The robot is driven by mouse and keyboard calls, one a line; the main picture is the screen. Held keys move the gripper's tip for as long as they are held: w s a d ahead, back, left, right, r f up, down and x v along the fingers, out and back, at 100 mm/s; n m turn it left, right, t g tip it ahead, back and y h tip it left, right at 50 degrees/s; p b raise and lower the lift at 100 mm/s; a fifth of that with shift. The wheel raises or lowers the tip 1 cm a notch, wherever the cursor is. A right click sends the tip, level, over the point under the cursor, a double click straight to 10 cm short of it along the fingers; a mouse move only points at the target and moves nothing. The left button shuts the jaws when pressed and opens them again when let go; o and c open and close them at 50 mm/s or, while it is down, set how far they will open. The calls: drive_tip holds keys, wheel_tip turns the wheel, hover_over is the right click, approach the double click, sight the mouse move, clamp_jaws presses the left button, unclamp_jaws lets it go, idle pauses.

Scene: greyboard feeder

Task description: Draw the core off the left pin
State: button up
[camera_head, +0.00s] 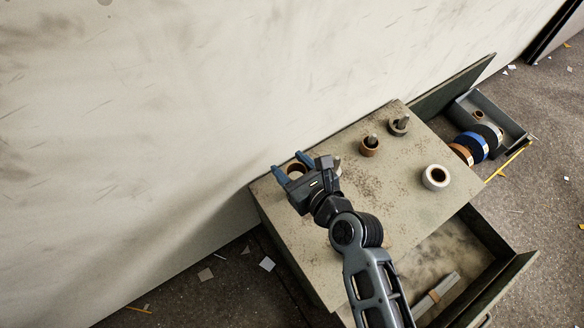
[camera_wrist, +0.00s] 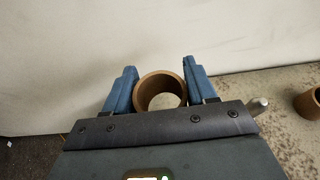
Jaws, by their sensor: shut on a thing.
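My gripper (camera_head: 293,172) is over the left end of the bench top. It is shut on a brown cardboard core (camera_wrist: 160,91), with one blue finger on each side. The core also shows between the fingers in the head view (camera_head: 296,169). I see no pin through its open bore. A bare metal pin (camera_wrist: 258,105) stands just right of my gripper; its tip also shows in the head view (camera_head: 337,162). The core is apart from this pin. The pin's foot is hidden by my gripper.
A brown core (camera_head: 369,147) sits around the middle pin, and a grey one (camera_head: 398,125) around the right pin. A pale roll (camera_head: 436,178) lies on the bench top (camera_head: 400,200). An open drawer (camera_head: 450,262) juts out in front. A wall (camera_head: 150,110) rises close behind.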

drive_tip(key=shift+r+p, duration=0.25)
drive_tip(key=shift+p, duration=0.15)
drive_tip(key=shift+r+p, duration=0.65)
drive_tip(key=shift+p, duration=0.25)
